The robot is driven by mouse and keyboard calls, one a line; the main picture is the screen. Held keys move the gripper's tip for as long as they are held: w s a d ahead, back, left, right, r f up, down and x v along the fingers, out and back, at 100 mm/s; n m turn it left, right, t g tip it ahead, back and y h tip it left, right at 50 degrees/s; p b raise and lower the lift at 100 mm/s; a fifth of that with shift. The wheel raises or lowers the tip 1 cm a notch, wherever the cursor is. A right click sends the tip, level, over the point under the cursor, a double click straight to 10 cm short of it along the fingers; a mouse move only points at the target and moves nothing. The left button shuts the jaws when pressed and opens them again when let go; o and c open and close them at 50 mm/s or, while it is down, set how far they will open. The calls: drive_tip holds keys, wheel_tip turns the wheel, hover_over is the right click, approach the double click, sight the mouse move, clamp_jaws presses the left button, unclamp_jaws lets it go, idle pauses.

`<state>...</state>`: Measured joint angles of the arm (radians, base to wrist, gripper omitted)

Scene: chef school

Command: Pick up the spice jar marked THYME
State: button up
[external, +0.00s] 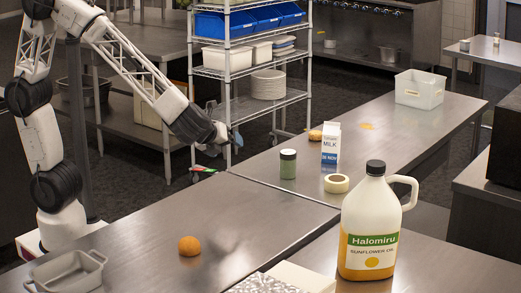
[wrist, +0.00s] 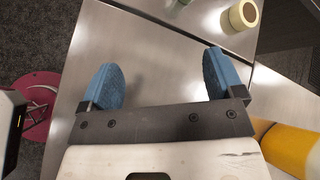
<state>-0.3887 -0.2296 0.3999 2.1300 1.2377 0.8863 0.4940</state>
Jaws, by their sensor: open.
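A sliver of green at the top edge of the wrist view (wrist: 184,3) appears to be this jar. My gripper (external: 236,139) is raised above and to the left of the jar in the external view, apart from it. In the wrist view its two blue fingers (wrist: 163,64) are spread, with only bare metal between them.
A tape roll (external: 337,183) lies beside the jar and shows in the wrist view (wrist: 243,14). A milk carton (external: 331,143), a large oil bottle (external: 369,229), an orange (external: 189,245), a grey pan (external: 67,273) and a white bin (external: 420,89) stand around. The table's middle is clear.

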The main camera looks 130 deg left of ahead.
sight(282, 159)
drive_tip(key=w+a+f+m+y, duration=0.1)
drive_tip(key=a+f+m, duration=0.1)
drive_tip(key=a, duration=0.3)
drive_tip(key=w+a+f+m+y, duration=0.1)
drive_tip(key=w+a+f+m, duration=0.1)
drive_tip(key=a, duration=0.4)
drive_tip(key=w+a+f+m+t+y, duration=0.1)
drive_tip(key=w+a+f+m, duration=0.1)
drive_tip(key=a+f+m, duration=0.1)
drive_tip(key=shift+w+a+f+m, duration=0.1)
drive_tip(key=shift+a+f+m, duration=0.15)
drive_tip(key=shift+a, duration=0.45)
drive_tip(key=shift+a+f+m, duration=0.15)
drive_tip(key=shift+a+f, duration=0.15)
drive_tip(key=shift+a, duration=0.35)
drive_tip(key=shift+a, duration=0.1)
drive_tip(key=shift+x, duration=1.15)
drive_tip(key=shift+a, duration=0.1)
drive_tip(key=shift+w+x, duration=0.1)
drive_tip(key=shift+x, duration=1.2)
drive_tip(key=shift+w+x, duration=0.15)
drive_tip(key=shift+x, duration=1.1)
drive_tip(key=shift+c, duration=0.3)
drive_tip(key=c, duration=1)
drive_tip(key=shift+r, duration=0.15)
